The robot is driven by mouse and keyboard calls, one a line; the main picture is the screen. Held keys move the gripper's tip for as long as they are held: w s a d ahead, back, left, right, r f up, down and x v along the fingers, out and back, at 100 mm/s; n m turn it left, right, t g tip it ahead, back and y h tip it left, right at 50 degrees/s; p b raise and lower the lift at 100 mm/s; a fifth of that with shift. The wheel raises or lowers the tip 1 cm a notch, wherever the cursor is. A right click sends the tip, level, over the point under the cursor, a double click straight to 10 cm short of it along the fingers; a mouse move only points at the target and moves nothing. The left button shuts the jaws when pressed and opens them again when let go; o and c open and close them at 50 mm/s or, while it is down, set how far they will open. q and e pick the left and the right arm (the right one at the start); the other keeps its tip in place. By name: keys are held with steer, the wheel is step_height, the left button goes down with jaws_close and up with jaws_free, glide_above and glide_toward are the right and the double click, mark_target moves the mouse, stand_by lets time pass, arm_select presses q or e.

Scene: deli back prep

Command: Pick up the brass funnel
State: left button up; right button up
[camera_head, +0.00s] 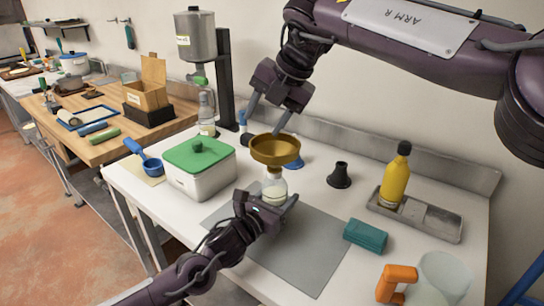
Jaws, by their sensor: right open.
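The brass funnel (275,150) is wide and gold-brown, and it sits mouth up on top of a small clear glass jar (274,190). My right gripper (266,134) points down from above, open and empty, with its fingers just behind and above the funnel's rim. Any contact with the rim is unclear. My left gripper (268,205) is at the jar's lower part, in front of it. Its fingers partly hide the jar's base, and I cannot tell whether they are closed on the glass.
A steel container with green lid (200,154) stands left of the funnel. A black cone (340,175), yellow bottle (395,176) in a grey tray (440,222), teal block (365,236) and orange object (396,283) are to the right. The grey mat (300,255) is clear in front.

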mark_target(252, 135)
steer(key=n, duration=0.3)
steer(key=r+n, duration=0.1)
steer(key=n, duration=0.1)
steer(key=shift+w+a+n, duration=0.1)
steer(key=shift+w+n, duration=0.2)
steer(key=shift+w, duration=0.05)
steer(key=n, duration=0.2)
steer(key=shift+r+n+h, duration=0.3)
steer(key=shift+r, duration=0.05)
steer(key=f+n, duration=0.1)
steer(key=n, duration=0.1)
steer(key=w+a+f+n, duration=0.1)
steer(key=f+n, duration=0.1)
steer(key=a+f+n, duration=0.1)
steer(key=n, duration=0.1)
steer(key=shift+w+f+h, duration=0.2)
steer(key=shift+w+h, duration=0.05)
steer(key=shift+h, duration=0.15)
steer(key=shift+s+x, duration=0.15)
steer(key=shift+x, duration=1.2)
steer(key=shift+s+x, duration=0.2)
steer(key=shift+x, duration=1.15)
steer(key=shift+a, duration=0.1)
steer(key=shift+c, duration=0.3)
